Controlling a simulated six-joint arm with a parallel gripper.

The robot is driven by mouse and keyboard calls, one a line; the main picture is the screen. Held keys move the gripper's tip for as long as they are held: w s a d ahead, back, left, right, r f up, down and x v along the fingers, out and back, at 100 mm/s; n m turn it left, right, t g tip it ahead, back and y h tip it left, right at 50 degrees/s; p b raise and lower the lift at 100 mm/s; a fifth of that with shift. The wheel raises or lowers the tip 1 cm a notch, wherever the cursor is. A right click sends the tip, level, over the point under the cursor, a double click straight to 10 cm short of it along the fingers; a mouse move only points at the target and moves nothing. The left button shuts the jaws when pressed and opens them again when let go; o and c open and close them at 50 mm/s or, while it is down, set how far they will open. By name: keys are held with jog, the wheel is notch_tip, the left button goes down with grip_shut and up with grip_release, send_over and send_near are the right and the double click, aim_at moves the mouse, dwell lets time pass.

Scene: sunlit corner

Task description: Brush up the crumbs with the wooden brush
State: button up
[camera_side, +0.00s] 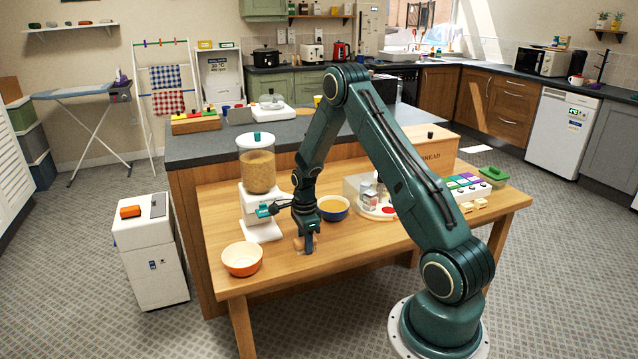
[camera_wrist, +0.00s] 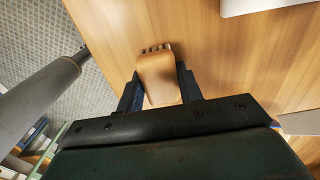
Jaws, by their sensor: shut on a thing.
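My gripper (camera_side: 305,240) points down, low over the front part of the wooden table (camera_side: 345,243). In the wrist view my gripper (camera_wrist: 159,90) is shut on the wooden brush (camera_wrist: 157,75), with one dark finger on each side of its tan, rounded body. A row of short, dark tufts shows at the brush's far end. In the side view the brush (camera_side: 298,244) is mostly hidden by the fingers. It is at or just above the tabletop; I cannot tell if it touches. I cannot make out any crumbs in either view.
An orange bowl (camera_side: 242,260) stands left of my gripper. A dispenser (camera_side: 257,172) with a white base is behind, beside a blue bowl (camera_side: 333,208). A bread box (camera_side: 430,152) and a coloured button panel (camera_side: 467,188) are at right. The front tabletop right of my gripper is clear.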

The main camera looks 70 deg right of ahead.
aim_at(339, 240)
jog(key=shift+s+d, duration=3.85)
jog(key=shift+w+a, duration=3.8)
jog(key=shift+r, duration=4.1)
